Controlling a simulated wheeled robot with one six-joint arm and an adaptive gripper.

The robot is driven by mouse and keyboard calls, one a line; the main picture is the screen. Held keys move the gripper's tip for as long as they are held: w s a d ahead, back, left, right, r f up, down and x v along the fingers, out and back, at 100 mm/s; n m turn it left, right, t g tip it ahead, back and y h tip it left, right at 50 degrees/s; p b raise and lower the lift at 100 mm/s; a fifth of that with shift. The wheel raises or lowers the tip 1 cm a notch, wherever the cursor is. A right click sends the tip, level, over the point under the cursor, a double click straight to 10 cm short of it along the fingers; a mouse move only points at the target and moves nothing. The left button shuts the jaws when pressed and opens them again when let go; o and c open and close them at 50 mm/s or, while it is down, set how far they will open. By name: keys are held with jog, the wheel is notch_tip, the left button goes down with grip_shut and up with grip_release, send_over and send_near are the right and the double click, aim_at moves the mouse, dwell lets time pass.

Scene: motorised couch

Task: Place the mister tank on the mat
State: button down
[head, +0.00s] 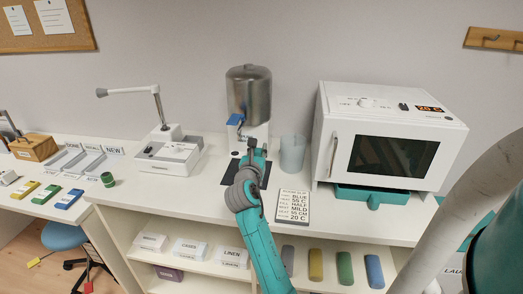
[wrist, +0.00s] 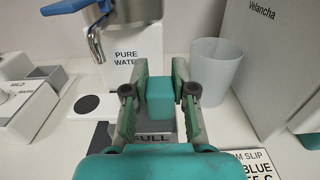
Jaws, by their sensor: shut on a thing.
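My gripper (wrist: 160,95) is shut on a teal block (wrist: 160,99), which appears to be the mister tank or its grip. In the head view my gripper (head: 252,150) is in front of the water dispenser, and the held block is hard to make out. The dark mat (head: 229,174) lies on the counter below the dispenser, partly covered by my arm. The word FULL shows below the block. I cannot tell whether the block touches anything beneath.
The steel dispenser (head: 249,92) with a blue lever (head: 235,119) stands behind. A frosted cup (head: 292,154) stands to its right, then a slip card (head: 293,207) and a white cabinet (head: 385,135) with a teal drawer (head: 371,196). A lamp device (head: 168,150) stands left.

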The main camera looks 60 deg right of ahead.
jog(key=w+d+f, duration=0.2)
jog(key=d+f, duration=0.1)
jog(key=d, duration=0.2)
jog(key=shift+w+d+f, duration=0.2)
jog(key=shift+d+f, duration=0.05)
jog(key=shift+d, duration=0.15)
jog(key=shift+f, duration=0.1)
jog(key=c, duration=0.9)
grip_release()
jog(key=shift+c, duration=0.2)
jog(key=v, duration=1.2)
jog(key=shift+a, duration=0.1)
